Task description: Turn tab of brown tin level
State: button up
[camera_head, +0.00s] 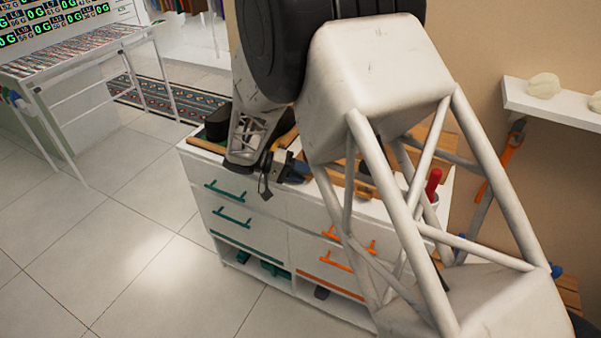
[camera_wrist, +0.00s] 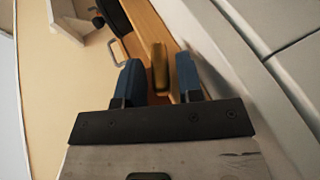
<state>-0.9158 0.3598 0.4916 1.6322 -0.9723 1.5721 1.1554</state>
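In the wrist view my gripper (camera_wrist: 158,62) has its two blue fingers apart. A narrow brownish-gold piece (camera_wrist: 160,72) shows between them, with a gap on each side. It may be the tab of the brown tin, but I cannot tell for sure, nor whether it is level. In the head view my gripper (camera_head: 283,168) is low over the white cabinet top. My arm hides much of the top there, and I cannot make out the tin in that view.
The white cabinet (camera_head: 262,226) has teal handles at left and orange handles at right. A dark rounded object (camera_head: 217,123) stands on its back left corner. A red-handled thing (camera_head: 433,184) stands at right. A wall shelf (camera_head: 553,104) is further right. Open tiled floor lies in front.

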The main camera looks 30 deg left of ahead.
jog(key=shift+o, duration=0.5)
jog(key=shift+a, duration=0.1)
jog(key=shift+v, duration=3.8)
